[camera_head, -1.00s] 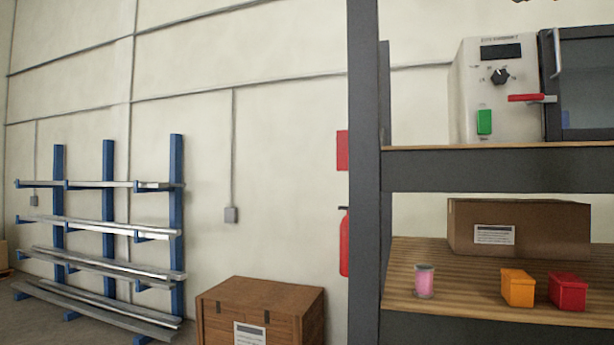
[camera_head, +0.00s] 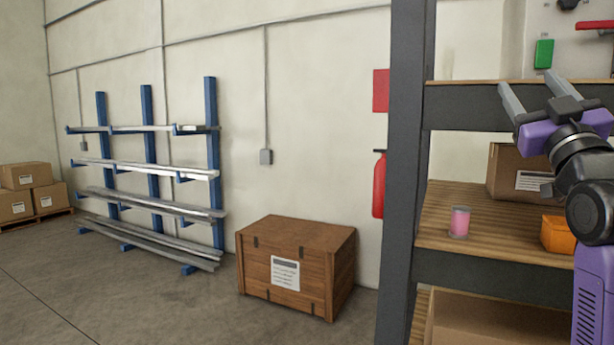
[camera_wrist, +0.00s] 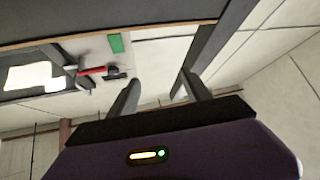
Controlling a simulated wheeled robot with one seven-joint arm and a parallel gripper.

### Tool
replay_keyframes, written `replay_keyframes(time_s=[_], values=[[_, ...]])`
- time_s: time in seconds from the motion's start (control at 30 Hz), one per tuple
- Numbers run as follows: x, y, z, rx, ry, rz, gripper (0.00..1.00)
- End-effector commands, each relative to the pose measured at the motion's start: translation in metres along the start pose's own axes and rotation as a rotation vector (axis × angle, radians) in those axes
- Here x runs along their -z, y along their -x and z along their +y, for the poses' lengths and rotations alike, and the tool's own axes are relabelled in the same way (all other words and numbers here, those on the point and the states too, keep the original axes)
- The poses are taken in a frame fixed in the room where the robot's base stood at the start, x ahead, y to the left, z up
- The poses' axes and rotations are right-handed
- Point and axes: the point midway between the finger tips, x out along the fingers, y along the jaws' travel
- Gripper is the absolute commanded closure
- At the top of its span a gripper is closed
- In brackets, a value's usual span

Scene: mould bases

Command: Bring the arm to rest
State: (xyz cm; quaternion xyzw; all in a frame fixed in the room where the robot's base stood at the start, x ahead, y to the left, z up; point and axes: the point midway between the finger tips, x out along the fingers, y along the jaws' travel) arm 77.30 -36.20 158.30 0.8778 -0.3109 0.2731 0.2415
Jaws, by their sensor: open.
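My gripper (camera_head: 532,100) is at the right of the head view, in front of the upper shelf's edge. Its two grey fingers are apart and point up and to the left, with nothing between them. In the wrist view my gripper (camera_wrist: 158,92) also shows open and empty, with the underside of a shelf and a white wall beyond it. My dark and purple arm runs down the right edge of the head view.
The shelf rack has a dark post (camera_head: 405,170). Its middle shelf holds a pink jar (camera_head: 460,222), an orange bin (camera_head: 557,235) and a cardboard box (camera_head: 515,172). A wooden crate (camera_head: 297,265) stands on the floor. Open floor lies left of it.

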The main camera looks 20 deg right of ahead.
Motion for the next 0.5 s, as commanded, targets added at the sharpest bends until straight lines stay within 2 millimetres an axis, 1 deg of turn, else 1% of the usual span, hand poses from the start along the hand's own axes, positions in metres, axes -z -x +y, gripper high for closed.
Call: replay_keyframes(time_s=[0.03,0.17,0.2,0.27,0.3,0.37,0.4,0.47,0.5], values=[[-0.019,0.015,-0.015,0.008,-0.034,-0.01,0.43],[-0.052,0.052,-0.046,0.021,-0.112,-0.016,0.43],[-0.061,0.065,-0.056,0.025,-0.134,-0.02,0.43],[-0.074,0.084,-0.07,0.032,-0.166,-0.025,0.43],[-0.082,0.098,-0.08,0.036,-0.187,-0.032,0.43],[-0.093,0.119,-0.094,0.045,-0.216,-0.04,0.43],[-0.1,0.133,-0.102,0.051,-0.236,-0.047,0.43],[-0.109,0.155,-0.116,0.061,-0.263,-0.059,0.43],[-0.114,0.17,-0.124,0.068,-0.281,-0.067,0.43]])
